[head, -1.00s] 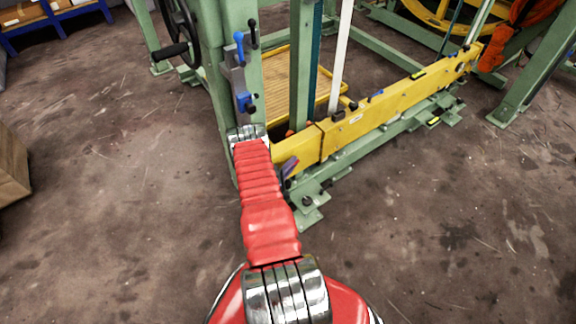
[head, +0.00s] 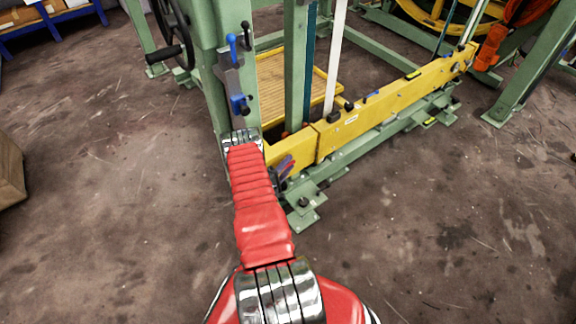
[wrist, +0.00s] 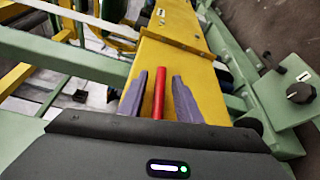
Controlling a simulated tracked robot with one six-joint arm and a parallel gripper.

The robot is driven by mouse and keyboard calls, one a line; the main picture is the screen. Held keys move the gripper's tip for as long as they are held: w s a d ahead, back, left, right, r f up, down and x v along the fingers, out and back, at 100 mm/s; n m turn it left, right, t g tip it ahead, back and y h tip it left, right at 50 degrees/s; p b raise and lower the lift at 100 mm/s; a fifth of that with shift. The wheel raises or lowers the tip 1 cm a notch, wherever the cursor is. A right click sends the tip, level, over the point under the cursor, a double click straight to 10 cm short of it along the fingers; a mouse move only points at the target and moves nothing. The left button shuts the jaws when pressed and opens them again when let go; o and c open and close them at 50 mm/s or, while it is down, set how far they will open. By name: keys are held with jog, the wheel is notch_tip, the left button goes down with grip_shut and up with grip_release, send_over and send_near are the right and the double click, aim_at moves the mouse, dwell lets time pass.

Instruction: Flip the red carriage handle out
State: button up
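A slim red handle (wrist: 158,95) stands out over the end of the yellow beam (wrist: 178,28) in the wrist view. My gripper (wrist: 158,80) is open, with one purple-grey finger on each side of the handle. A strip of yellow shows between each finger and the handle, so I see no grip on it. The handle's lower end is hidden behind the gripper's dark body. In the head view the gripper (head: 285,166) is small, at the near end of the yellow beam (head: 385,98), partly behind my red arm.
A green post with blue-knobbed levers (head: 235,75) stands close beside my arm. A green foot plate (head: 303,221) sits on the floor below the beam. In the wrist view a black knob (wrist: 300,93) is at the right. The floor right of the machine is clear.

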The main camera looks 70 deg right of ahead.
jog(key=shift+a, duration=0.1)
jog(key=w+a, duration=0.2)
jog(key=a, duration=1.1)
jog(key=shift+w+a+r, duration=0.15)
jog(key=shift+a+r, duration=0.05)
jog(key=shift+r, duration=0.15)
dwell(0.3)
